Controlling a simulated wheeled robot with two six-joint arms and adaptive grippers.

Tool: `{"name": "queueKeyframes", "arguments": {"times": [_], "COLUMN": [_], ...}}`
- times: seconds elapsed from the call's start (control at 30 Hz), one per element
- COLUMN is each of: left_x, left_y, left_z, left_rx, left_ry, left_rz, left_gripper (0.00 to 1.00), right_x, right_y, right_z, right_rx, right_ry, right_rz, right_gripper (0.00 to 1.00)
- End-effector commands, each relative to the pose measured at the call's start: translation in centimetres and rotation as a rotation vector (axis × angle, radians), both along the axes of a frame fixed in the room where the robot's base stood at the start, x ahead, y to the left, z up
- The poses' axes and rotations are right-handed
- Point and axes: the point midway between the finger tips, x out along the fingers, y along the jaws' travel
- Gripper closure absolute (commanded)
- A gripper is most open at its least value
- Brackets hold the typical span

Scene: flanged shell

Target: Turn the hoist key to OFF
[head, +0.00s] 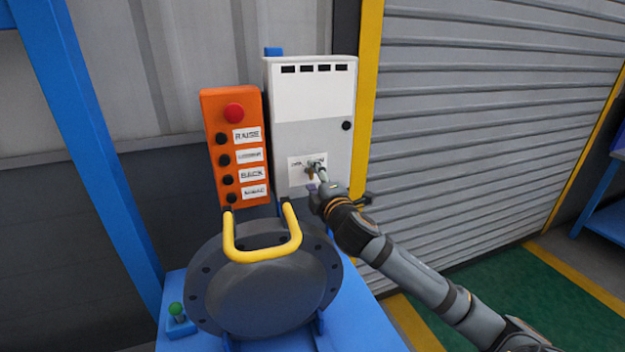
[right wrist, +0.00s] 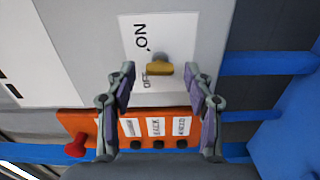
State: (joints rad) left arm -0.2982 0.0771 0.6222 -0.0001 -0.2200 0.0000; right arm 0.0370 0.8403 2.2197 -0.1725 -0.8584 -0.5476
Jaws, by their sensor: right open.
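The hoist key (right wrist: 159,69) is a small brass key on a white label plate (right wrist: 175,30) in the right wrist view. The label reads ON and, partly hidden beside the key, OFF. The key's bar lies crosswise in that view, its left end close to the OFF lettering. In the head view the plate is low on the grey-white cabinet (head: 335,140). My right gripper (head: 317,174) is at the plate, partly covering it. In the right wrist view its fingers (right wrist: 163,76) are open, one on each side of the key, with no clear contact. My left gripper is out of view.
An orange pendant (head: 213,150) with a red button hangs left of the cabinet. Below stands a dark flanged shell (head: 265,300) with a yellow handle (head: 262,256) on a blue stand. A green-knobbed switch (head: 176,310) is at left. A roller shutter (head: 480,120) is at right.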

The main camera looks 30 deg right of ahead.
Motion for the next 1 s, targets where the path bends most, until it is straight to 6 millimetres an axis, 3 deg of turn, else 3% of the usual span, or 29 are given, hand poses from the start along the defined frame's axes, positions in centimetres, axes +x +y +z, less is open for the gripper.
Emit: {"name": "queueKeyframes", "arguments": {"times": [0.43,0.83,1.0], "left_x": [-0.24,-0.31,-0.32], "left_y": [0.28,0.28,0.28], "left_z": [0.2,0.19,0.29], "left_rx": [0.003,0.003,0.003], "left_ry": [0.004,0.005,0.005], "left_rz": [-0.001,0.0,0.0], "left_gripper": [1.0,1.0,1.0], "right_x": [0.96,0.94,0.94], "right_y": [-0.1,-0.1,-0.11], "right_z": [-0.04,-0.07,-0.05], "right_rx": [-0.002,-0.002,-0.009], "right_ry": [0.0,0.001,0.003], "right_rz": [0.002,0.002,0.002], "right_gripper": [0.47,1.0,1.0]}}
